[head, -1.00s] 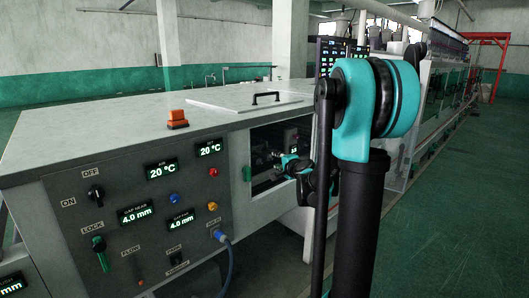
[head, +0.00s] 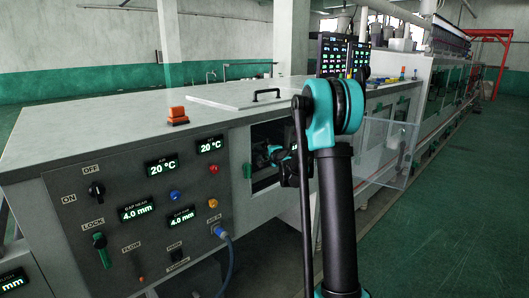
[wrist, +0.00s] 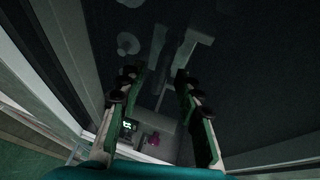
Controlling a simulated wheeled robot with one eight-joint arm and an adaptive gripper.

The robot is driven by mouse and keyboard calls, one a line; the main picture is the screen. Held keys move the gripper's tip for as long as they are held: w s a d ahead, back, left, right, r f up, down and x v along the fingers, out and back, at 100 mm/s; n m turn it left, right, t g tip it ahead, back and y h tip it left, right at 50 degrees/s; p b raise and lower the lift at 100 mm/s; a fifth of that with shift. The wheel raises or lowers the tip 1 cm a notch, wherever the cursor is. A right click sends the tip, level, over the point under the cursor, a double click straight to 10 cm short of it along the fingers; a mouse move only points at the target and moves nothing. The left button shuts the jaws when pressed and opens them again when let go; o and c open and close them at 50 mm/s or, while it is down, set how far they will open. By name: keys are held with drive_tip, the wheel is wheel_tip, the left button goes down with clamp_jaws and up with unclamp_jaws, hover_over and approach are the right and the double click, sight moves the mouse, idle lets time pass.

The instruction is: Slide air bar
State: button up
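My gripper (wrist: 155,76) shows in the wrist view with its two dark-tipped fingers spread apart and nothing between the tips. In the head view my gripper (head: 270,155) is at the opening (head: 262,182) in the grey machine's side, partly hidden by my arm. Beyond the fingertips in the wrist view lies a dim grey bar-like part (wrist: 178,58) inside the dark interior. It looks apart from the fingers. I cannot tell whether it is the air bar.
A control panel (head: 135,238) with knobs and displays reading 20 °C and 4.0 mm is left of the opening. A green handle (head: 247,171) is at the opening's left edge. A clear panel (head: 390,150) juts out behind my arm. Green floor (head: 455,220) is free at right.

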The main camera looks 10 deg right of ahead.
drive_tip(key=shift+x, duration=1.15)
drive_tip(key=shift+c, duration=0.5)
clamp_jaws()
